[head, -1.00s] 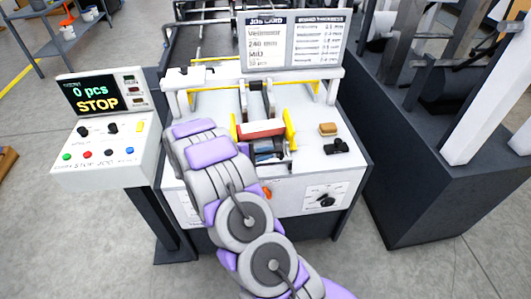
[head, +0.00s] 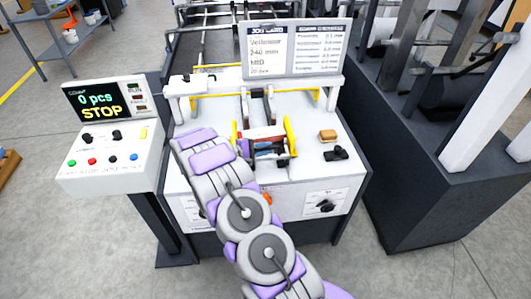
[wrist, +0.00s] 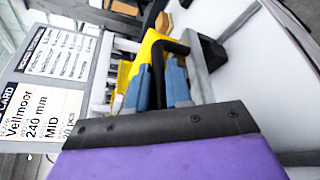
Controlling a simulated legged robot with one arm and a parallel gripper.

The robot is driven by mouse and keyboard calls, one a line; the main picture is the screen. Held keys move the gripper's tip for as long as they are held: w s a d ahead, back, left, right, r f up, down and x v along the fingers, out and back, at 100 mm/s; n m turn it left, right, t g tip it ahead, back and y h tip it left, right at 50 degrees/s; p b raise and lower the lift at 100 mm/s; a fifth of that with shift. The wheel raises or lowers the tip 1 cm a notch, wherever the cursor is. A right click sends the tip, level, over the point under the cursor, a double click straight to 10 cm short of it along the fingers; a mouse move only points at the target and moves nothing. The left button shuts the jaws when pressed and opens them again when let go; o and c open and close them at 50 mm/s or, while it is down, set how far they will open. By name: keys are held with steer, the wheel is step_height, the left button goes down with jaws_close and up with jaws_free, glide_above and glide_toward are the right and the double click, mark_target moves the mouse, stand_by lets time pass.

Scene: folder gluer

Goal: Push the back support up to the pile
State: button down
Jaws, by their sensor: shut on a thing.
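The pile (head: 262,131), a red and white stack, lies between two yellow side guides (head: 291,138) on the machine's white feed table. My gripper (head: 269,150) is at the near side of the pile, between the guides. In the wrist view my gripper's blue fingers (wrist: 160,88) are shut on a dark bent bar (wrist: 172,47), which looks like the back support. The bar's lower part is hidden between the fingers. I cannot tell whether the support touches the pile, since my gripper covers the space in the head view.
A small tan block (head: 327,136) and a black piece (head: 336,154) lie right of the guides. The job card board (head: 294,48) stands behind the table. The control panel (head: 105,145) at left reads STOP. A dark machine frame (head: 430,190) stands at right.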

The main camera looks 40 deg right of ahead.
steer(key=shift+w+d+p, duration=0.3)
steer(key=shift+w+d, duration=0.25)
steer(key=shift+w, duration=0.35)
steer(key=shift+f, duration=0.1)
steer(key=c, duration=1.1)
jaws_free()
steer(key=shift+a, duration=0.1)
steer(key=p+v, duration=0.2)
steer(key=v, duration=1.5)
steer(key=shift+w+a+p, duration=0.15)
steer(key=shift+p, duration=0.2)
